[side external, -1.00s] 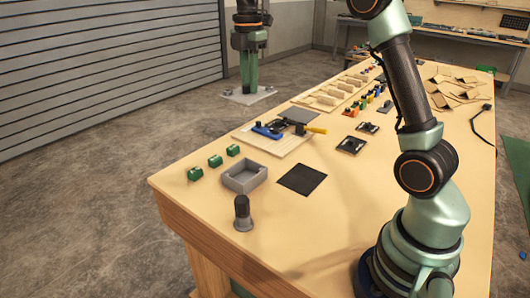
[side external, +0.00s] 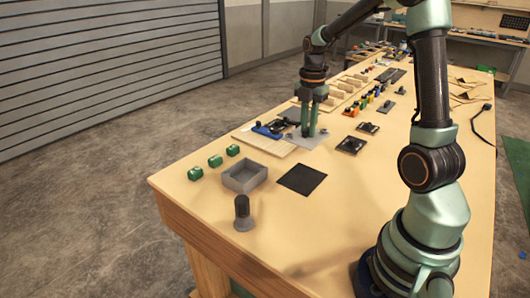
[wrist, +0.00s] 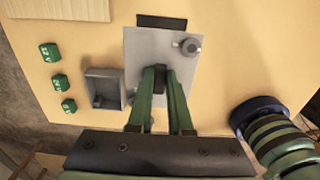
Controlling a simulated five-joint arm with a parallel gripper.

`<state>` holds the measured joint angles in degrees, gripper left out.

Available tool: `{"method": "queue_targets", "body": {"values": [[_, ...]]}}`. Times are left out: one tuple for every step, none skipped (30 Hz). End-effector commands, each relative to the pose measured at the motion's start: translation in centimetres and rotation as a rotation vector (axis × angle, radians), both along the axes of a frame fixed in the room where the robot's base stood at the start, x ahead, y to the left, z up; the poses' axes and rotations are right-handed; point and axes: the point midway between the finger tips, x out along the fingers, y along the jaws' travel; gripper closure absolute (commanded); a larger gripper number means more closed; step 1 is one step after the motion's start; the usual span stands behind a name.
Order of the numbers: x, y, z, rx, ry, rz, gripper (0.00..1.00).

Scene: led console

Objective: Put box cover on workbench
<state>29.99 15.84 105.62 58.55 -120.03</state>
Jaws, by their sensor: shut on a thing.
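My gripper (side external: 308,130) hangs over the workbench (side external: 225,255), pointing down. It is shut on the box cover (side external: 303,141), a flat light-grey plate, by a dark handle near its middle. In the wrist view the fingertips (wrist: 160,72) close on that handle, and the cover (wrist: 145,45) lies below them. A small grey round fitting (wrist: 187,46) shows near its right edge. The cover looks level, over the bench beside the wooden board. I cannot tell whether it touches the surface. An open grey box (side external: 245,179) stands nearer the front, apart from the cover.
Three green blocks (side external: 215,161) lie left of the box. A black mat (side external: 302,179) lies right of it, and a dark cylinder (side external: 243,212) stands in front. A wooden board (side external: 262,140) with blue parts and small black devices (side external: 351,145) are close by.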

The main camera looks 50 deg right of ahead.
Motion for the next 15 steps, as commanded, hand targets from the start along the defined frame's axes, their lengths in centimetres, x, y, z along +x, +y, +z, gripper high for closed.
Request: {"method": "queue_targets", "body": {"values": [[-0.1,0.1,-1.4,0.003,0.005,0.000,1.00],[-0.1,0.1,-2.1,0.003,0.006,0.000,1.00],[-0.1,0.1,-3.1,0.004,0.006,0.000,1.00],[-0.1,0.1,-3.8,0.004,0.006,0.000,1.00],[-0.1,0.1,-4.6,0.003,0.005,0.000,1.00],[-0.1,0.1,-5.5,0.003,0.005,0.000,1.00],[-0.1,0.1,-6.2,0.003,0.006,0.000,1.00],[-0.1,0.1,-6.8,0.003,0.006,0.000,1.00],[-0.1,0.1,-7.6,0.003,0.004,0.000,1.00],[-0.1,0.1,-8.1,0.003,0.005,0.000,1.00],[-0.1,0.1,-8.6,0.002,0.003,0.000,1.00],[0.0,0.1,-9.1,0.002,0.003,0.000,1.00],[0.0,0.0,-9.4,0.001,0.002,0.000,1.00],[0.0,0.0,-9.6,0.001,0.001,0.000,1.00],[0.0,0.0,-9.9,0.001,0.001,0.000,1.00]]}}
